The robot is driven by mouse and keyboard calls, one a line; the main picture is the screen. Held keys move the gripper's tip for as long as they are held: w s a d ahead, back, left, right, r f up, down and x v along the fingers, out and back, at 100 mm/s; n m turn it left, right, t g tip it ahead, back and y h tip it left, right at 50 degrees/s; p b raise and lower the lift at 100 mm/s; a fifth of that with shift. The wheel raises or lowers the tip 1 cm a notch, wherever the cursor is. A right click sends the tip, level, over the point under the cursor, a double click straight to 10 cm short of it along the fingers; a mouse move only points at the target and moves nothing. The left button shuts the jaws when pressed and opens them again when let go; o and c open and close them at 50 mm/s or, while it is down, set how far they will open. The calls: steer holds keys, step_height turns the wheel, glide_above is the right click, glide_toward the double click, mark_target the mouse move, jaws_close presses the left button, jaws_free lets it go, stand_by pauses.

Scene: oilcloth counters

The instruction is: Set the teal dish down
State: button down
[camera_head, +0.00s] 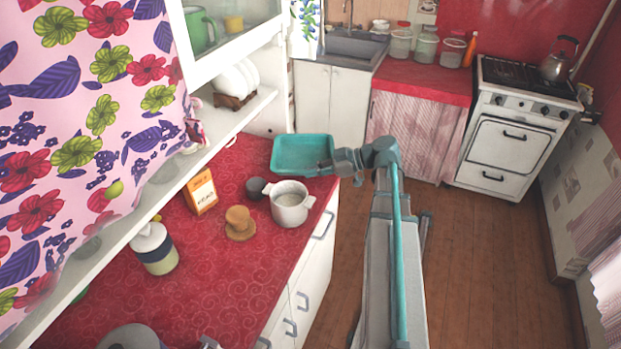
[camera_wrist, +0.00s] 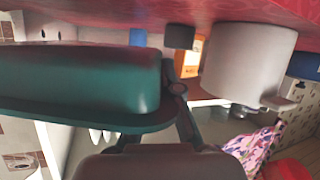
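The teal dish (camera_head: 302,152) is a shallow rectangular tray at the far end of the red counter (camera_head: 240,285). My gripper (camera_head: 328,166) is at its right edge, with the fingers closed on the rim. The wrist view is upside down and shows the dish (camera_wrist: 80,80) large at the left, its rim running to the fingers (camera_wrist: 165,112). A gap shows there between the dish's underside and the red counter (camera_wrist: 120,12), so it looks held just above the counter, about level. Part of the grip is hidden behind the rim.
A white pot (camera_head: 290,204) and a small dark cup (camera_head: 255,188) stand close in front of the dish. An orange box (camera_head: 201,191), a brown stacked object (camera_head: 239,223) and a jar (camera_head: 155,248) stand nearer. A shelf (camera_head: 232,112) runs along the left. Bare counter lies left of the dish.

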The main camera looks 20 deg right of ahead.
mark_target(311, 188)
steer(key=shift+a+f, duration=0.3)
steer(key=shift+f, duration=0.05)
steer(key=shift+f+p, duration=1.05)
steer(key=shift+f, duration=0.55)
steer(key=shift+f+b, duration=0.2)
steer(key=shift+b, duration=0.1)
steer(key=c, duration=1.3)
jaws_free()
steer(key=shift+r, duration=0.15)
steer(key=shift+r+p, duration=0.15)
steer(key=shift+p, duration=0.25)
steer(key=shift+b+v, duration=2.4)
steer(key=shift+v, duration=3.6)
